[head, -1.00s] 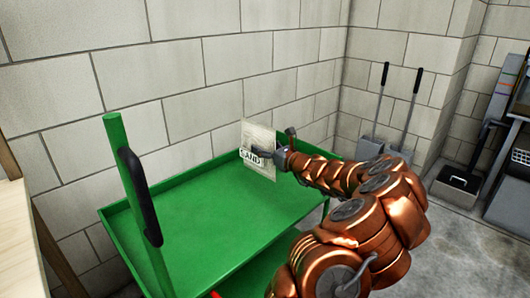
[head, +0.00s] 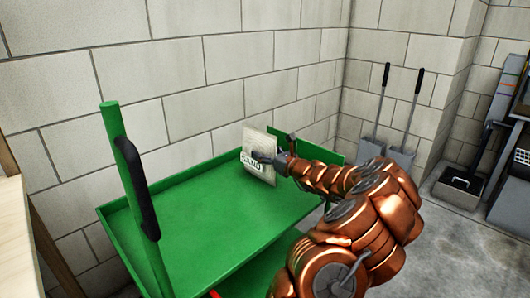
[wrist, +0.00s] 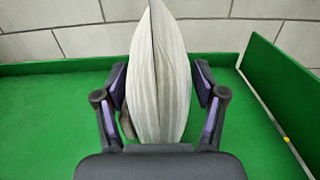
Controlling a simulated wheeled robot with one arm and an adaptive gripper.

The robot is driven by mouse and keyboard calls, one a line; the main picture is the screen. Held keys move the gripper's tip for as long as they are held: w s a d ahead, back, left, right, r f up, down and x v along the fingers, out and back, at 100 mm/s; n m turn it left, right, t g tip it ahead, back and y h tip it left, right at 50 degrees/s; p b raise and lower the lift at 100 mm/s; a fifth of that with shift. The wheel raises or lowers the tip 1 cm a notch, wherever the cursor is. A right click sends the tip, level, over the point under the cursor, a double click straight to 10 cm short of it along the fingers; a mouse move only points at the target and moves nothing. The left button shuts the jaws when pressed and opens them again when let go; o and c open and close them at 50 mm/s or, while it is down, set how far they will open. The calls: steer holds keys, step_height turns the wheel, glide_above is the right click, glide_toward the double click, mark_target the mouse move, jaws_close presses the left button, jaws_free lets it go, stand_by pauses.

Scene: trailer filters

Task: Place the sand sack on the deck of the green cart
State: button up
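The sand sack (head: 257,143) is a pale, flat bag with a "SAND" label. It stands slightly tilted over the far right part of the green cart's deck (head: 205,215). My gripper (head: 268,160) reaches it from the right, with one finger across its labelled face. In the wrist view the sack (wrist: 158,85) is seen edge-on between the two fingers of my gripper (wrist: 160,88), which close in on both its sides. The sack's lower edge is at or just above the deck; I cannot tell whether it touches.
The cart's green upright post with a black handle (head: 138,185) rises at the left. A green end panel (wrist: 285,90) stands at the right in the wrist view. A block wall (head: 190,80) runs behind. The deck's near and left parts are clear.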

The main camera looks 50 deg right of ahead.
steer(key=o, duration=0.3)
steer(key=shift+s+a+p, duration=0.15)
steer(key=shift+s+p, duration=1.6)
steer(key=shift+s, duration=4.25)
